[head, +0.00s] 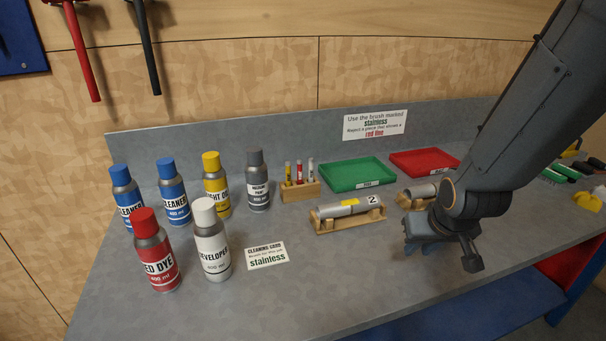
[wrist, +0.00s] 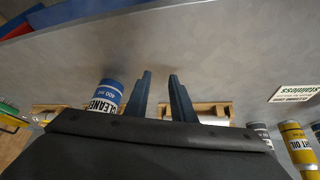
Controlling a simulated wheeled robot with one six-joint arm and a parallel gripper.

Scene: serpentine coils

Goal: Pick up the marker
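No marker can be made out in the wrist view.
A metal tube (head: 340,208) on a wooden cradle lies between rack and gripper; another tube (head: 420,191) is behind the gripper. Several spray cans, including a red dye can (head: 155,255), stand left. A green tray (head: 352,174) and red tray (head: 424,162) are behind.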

